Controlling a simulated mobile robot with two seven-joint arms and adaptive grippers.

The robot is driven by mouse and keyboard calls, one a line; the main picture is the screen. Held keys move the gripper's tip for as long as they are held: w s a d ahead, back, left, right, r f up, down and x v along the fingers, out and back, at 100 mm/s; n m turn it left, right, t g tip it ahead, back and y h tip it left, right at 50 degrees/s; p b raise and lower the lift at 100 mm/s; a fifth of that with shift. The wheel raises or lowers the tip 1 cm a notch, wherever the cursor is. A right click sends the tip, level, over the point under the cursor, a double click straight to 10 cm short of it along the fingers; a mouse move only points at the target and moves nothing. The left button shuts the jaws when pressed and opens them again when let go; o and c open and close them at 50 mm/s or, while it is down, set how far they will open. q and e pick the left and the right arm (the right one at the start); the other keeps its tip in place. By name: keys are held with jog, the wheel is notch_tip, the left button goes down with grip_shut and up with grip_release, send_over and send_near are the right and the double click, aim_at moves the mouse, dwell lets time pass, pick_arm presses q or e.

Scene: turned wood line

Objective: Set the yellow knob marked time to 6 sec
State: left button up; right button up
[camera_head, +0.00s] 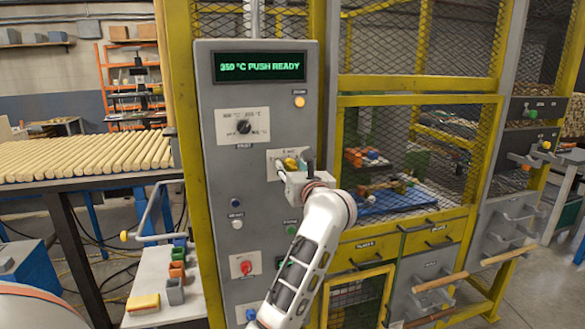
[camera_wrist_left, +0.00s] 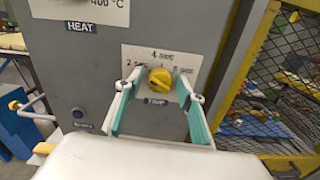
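The yellow knob (camera_wrist_left: 158,79) sits on a white plate (camera_wrist_left: 158,53) on the grey panel, with sec marks around it and a TIME label below. A dark slot shows on its face; I cannot tell which mark it points at. In the head view the knob (camera_head: 290,163) is partly hidden by my left gripper (camera_head: 296,168). In the left wrist view my left gripper (camera_wrist_left: 157,92) is open, its teal-padded fingers on either side of the knob with gaps visible. My right gripper is not in view.
A dark heat knob (camera_head: 244,127) is above left on the panel. The display (camera_head: 259,67) reads 350 °C PUSH READY. A red knob (camera_head: 246,267) is lower down. A yellow mesh cage (camera_head: 420,85) stands right, and a rack of wooden rods (camera_head: 90,155) left.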

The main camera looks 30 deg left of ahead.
pick_arm(q)
jog(key=c, duration=0.8)
jog(key=shift+m, duration=0.4)
jog(key=m, duration=0.4)
jog(key=shift+d+m, duration=0.1)
jog(key=shift+m, duration=0.3)
jog(key=m, duration=0.5)
jog(key=shift+w+f, duration=0.1)
jog(key=m, duration=0.6)
jog(key=shift+f+m, duration=0.1)
jog(key=shift+m, duration=0.2)
jog(key=m, duration=0.6)
jog(key=shift+f+m, duration=0.1)
jog(key=shift+m, duration=0.2)
